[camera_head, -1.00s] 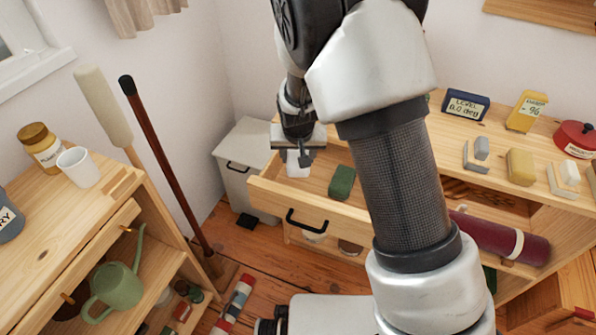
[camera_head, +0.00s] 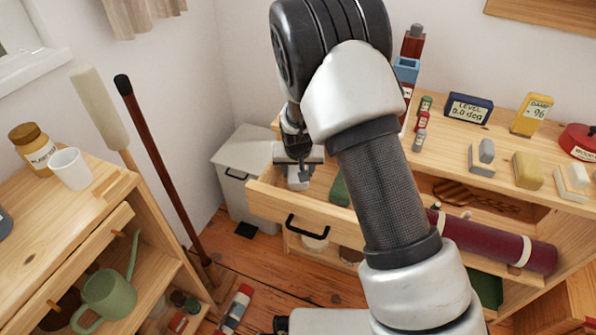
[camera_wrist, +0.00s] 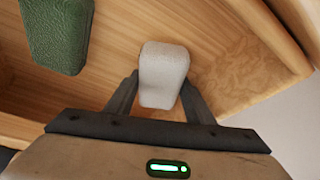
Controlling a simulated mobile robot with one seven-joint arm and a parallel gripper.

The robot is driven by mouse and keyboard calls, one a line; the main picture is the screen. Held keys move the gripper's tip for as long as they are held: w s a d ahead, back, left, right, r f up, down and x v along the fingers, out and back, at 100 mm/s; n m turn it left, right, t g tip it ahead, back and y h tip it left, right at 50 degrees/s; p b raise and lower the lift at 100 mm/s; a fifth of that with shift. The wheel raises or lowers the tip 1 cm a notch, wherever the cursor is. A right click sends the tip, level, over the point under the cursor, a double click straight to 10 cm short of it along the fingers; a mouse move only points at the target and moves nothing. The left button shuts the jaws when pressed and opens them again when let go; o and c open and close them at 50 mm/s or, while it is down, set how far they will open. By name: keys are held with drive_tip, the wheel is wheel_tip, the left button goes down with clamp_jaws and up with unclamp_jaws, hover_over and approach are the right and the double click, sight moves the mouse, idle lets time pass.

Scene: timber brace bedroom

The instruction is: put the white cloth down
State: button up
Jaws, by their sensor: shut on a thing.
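My gripper (camera_head: 299,174) is over the left part of an open wooden drawer (camera_head: 330,218) in the head view. It is shut on the white cloth (camera_wrist: 163,74), a small pale block-like bundle that shows between both fingers in the wrist view. The cloth (camera_head: 297,184) also shows just below the fingers in the head view. In the wrist view the wooden drawer bottom (camera_wrist: 115,60) lies beyond the cloth. I cannot tell whether the cloth touches it.
A green block-like item (camera_wrist: 55,32) lies in the drawer beside the cloth; my arm partly hides it in the head view (camera_head: 340,190). A grey bin (camera_head: 245,165) stands left of the drawer. A maroon roll (camera_head: 495,240) lies on the shelf at right. Several items stand on the bench top.

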drive_tip(key=shift+s+f+b, duration=0.1)
drive_tip(key=shift+f+b, duration=0.3)
drive_tip(key=o, duration=0.6)
drive_tip(key=shift+o, duration=0.4)
drive_tip(key=shift+s+f, duration=0.1)
drive_tip(key=shift+d, duration=0.1)
drive_tip(key=p+v, duration=0.4)
drive_tip(key=v, duration=0.9)
drive_tip(key=shift+w, duration=0.35)
